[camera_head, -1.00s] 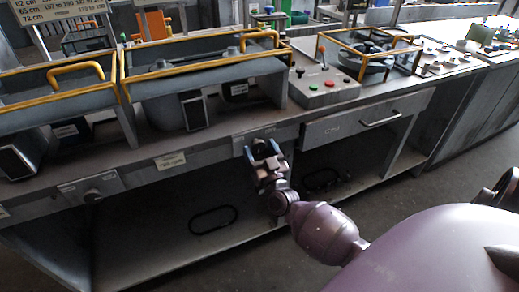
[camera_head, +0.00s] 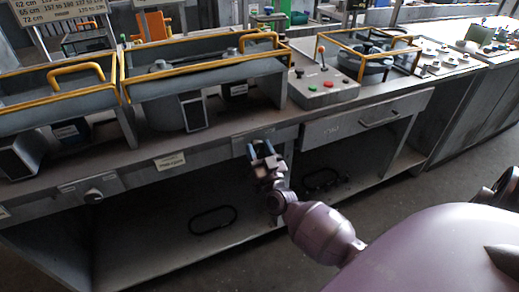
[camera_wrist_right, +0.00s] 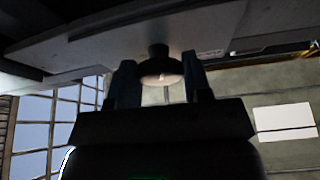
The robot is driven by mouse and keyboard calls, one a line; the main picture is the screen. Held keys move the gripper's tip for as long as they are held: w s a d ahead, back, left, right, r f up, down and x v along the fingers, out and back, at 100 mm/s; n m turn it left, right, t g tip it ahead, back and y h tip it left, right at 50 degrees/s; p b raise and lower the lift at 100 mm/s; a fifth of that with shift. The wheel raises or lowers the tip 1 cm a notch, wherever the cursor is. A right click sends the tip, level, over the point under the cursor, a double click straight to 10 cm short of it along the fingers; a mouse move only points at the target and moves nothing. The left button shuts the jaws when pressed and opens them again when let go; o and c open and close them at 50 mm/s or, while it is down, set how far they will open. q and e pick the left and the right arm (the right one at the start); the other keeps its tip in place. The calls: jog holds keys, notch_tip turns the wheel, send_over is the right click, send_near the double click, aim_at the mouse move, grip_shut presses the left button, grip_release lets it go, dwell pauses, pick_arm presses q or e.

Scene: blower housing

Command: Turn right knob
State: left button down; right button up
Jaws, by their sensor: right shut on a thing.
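The right knob (camera_wrist_right: 160,68) is a dark round knob under the front panel of the bench, seen in the right wrist view between my two fingers. In the head view it is mostly hidden behind my right gripper (camera_head: 262,150). My right gripper, which also shows in the right wrist view (camera_wrist_right: 158,82), is shut on the knob, with one finger on each side. The left knob (camera_head: 93,196) sits on its own plate at the left of the bench front, with nothing touching it. My left gripper is not in view.
The long grey bench (camera_head: 215,146) holds yellow-railed housings (camera_head: 190,80) and a button box (camera_head: 325,88) with a red-topped lever. A drawer with a handle (camera_head: 380,120) is right of my gripper. An open lower shelf (camera_head: 160,235) lies below.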

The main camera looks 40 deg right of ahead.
jog(key=m+h+p, duration=0.1)
jog(key=m, duration=0.2)
jog(key=shift+r, duration=0.15)
jog(key=m+g+h, duration=0.1)
jog(key=m+h, duration=0.1)
jog(key=m, duration=0.1)
jog(key=shift+a+g+p, duration=0.1)
jog(key=shift+g+p, duration=0.2)
jog(key=shift+p, duration=0.1)
jog(key=shift+m+h+p, duration=0.3)
jog(key=shift+m+h, duration=0.1)
jog(key=shift+m, duration=0.5)
jog(key=shift+m+g, duration=0.4)
jog(key=shift+m, duration=0.2)
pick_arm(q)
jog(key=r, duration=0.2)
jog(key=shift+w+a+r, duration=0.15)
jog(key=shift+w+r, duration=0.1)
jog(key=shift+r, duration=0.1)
pick_arm(e)
jog(key=shift+h, duration=0.3)
jog(key=shift+m, duration=0.5)
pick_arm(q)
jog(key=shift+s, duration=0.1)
pick_arm(e)
jog(key=o, duration=0.9)
